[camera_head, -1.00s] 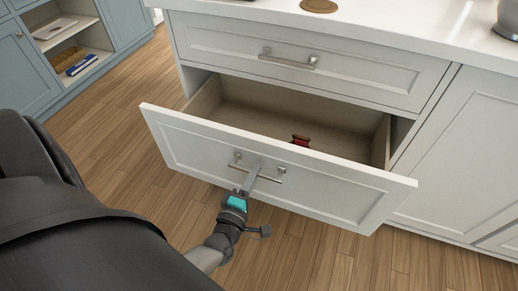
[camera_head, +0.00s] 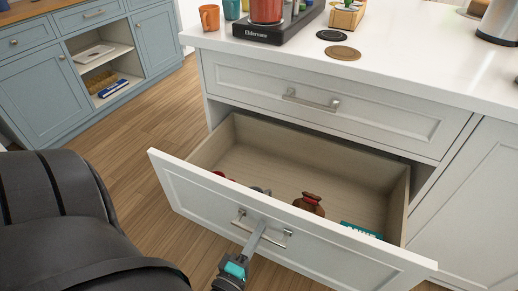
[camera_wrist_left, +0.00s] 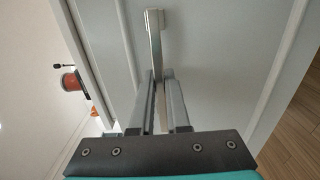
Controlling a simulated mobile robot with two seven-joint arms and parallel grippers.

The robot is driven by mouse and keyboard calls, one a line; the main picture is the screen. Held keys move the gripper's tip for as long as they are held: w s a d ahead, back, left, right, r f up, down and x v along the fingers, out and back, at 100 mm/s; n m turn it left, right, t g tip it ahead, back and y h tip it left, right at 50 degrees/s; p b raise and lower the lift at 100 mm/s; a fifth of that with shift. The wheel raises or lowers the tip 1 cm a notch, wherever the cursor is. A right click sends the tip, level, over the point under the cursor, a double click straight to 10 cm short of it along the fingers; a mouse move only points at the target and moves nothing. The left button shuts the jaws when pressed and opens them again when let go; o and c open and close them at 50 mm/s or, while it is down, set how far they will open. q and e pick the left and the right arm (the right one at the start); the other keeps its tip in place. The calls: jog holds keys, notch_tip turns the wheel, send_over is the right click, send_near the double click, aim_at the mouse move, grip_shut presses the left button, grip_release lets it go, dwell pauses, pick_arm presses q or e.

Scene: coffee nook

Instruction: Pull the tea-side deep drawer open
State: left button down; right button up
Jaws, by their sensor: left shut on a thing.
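The deep drawer (camera_head: 180,192) stands well out of the white cabinet, below a shut shallow drawer (camera_head: 380,118). Its bar handle (camera_head: 282,240) is on the front panel. My left gripper (camera_head: 257,236) is shut on this handle; the left wrist view shows its fingers (camera_wrist_left: 160,98) on either side of the bar (camera_wrist_left: 154,30). Inside the drawer lie a red-brown pouch-like item (camera_head: 309,203), a teal item with lettering (camera_head: 361,230) and small dark and red items partly hidden by the front panel. My right gripper is not in view.
The white counter (camera_head: 420,75) carries a black appliance base (camera_head: 290,30), round coasters (camera_head: 343,53), cups (camera_head: 209,17) and a wooden box (camera_head: 347,15). Blue cabinets (camera_head: 45,90) stand at the back left. Wooden floor (camera_head: 125,140) is clear between them.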

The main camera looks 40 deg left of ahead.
pick_arm(q)
jog(key=c, duration=0.9)
grip_release()
jog(key=shift+s, duration=0.1)
jog(key=p+v, duration=0.2)
jog(key=v, duration=1.3)
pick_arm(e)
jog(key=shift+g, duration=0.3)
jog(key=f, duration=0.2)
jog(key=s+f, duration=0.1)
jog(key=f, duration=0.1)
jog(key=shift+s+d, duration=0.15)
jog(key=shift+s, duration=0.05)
pick_arm(q)
jog(key=shift+d, duration=0.2)
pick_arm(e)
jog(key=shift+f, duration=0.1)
